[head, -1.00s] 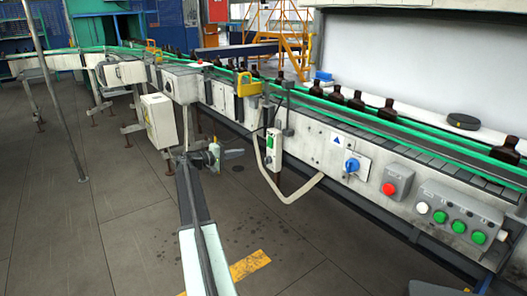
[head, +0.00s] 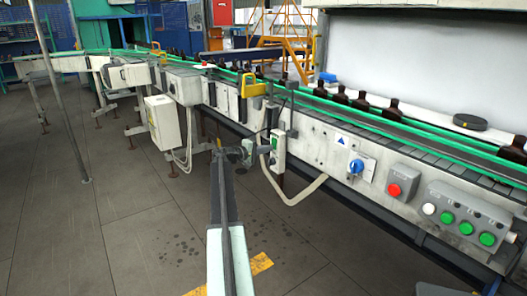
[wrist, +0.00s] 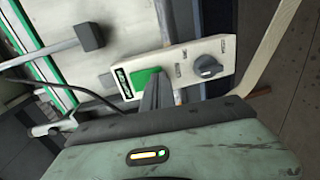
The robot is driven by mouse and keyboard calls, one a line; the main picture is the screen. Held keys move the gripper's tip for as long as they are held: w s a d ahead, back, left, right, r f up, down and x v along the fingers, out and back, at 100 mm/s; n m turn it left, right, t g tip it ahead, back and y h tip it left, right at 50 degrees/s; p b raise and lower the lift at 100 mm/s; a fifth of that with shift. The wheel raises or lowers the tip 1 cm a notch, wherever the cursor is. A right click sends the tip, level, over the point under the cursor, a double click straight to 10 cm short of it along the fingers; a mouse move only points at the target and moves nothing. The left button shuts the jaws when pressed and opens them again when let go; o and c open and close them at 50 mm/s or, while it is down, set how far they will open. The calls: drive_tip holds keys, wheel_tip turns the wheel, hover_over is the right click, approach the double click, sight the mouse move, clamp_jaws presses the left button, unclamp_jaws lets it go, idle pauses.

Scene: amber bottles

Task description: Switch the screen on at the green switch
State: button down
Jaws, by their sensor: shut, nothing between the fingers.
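The green switch (wrist: 144,80) sits on a narrow white control box (wrist: 186,62) on the conveyor's side. The box also shows in the head view (head: 278,152), where the switch is small. A dark label lies beside the switch and a grey knob (wrist: 208,67) sits at the box's other end. My gripper (head: 249,148) is shut and empty, just left of the box in the head view. In the wrist view its fingers (wrist: 158,86) overlap the switch's edge and hide part of it. I cannot tell whether they touch. I cannot make out a screen.
The conveyor with green rails (head: 385,120) carries several amber bottles. A blue rotary switch (head: 356,167), a red button (head: 394,190) and a row of green buttons (head: 466,228) lie to the right. A cable (head: 300,196) loops below the box. Floor in front is open.

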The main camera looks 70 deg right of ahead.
drive_tip(key=shift+s, duration=0.1)
drive_tip(key=w+a+f+b, duration=0.1)
drive_tip(key=w+a+b, duration=0.1)
drive_tip(key=w+a, duration=0.5)
drive_tip(key=a, duration=0.4)
drive_tip(key=shift+w+a+f, duration=0.25)
drive_tip(key=shift+a+f, duration=0.05)
drive_tip(key=shift+f, duration=0.1)
idle(0.3)
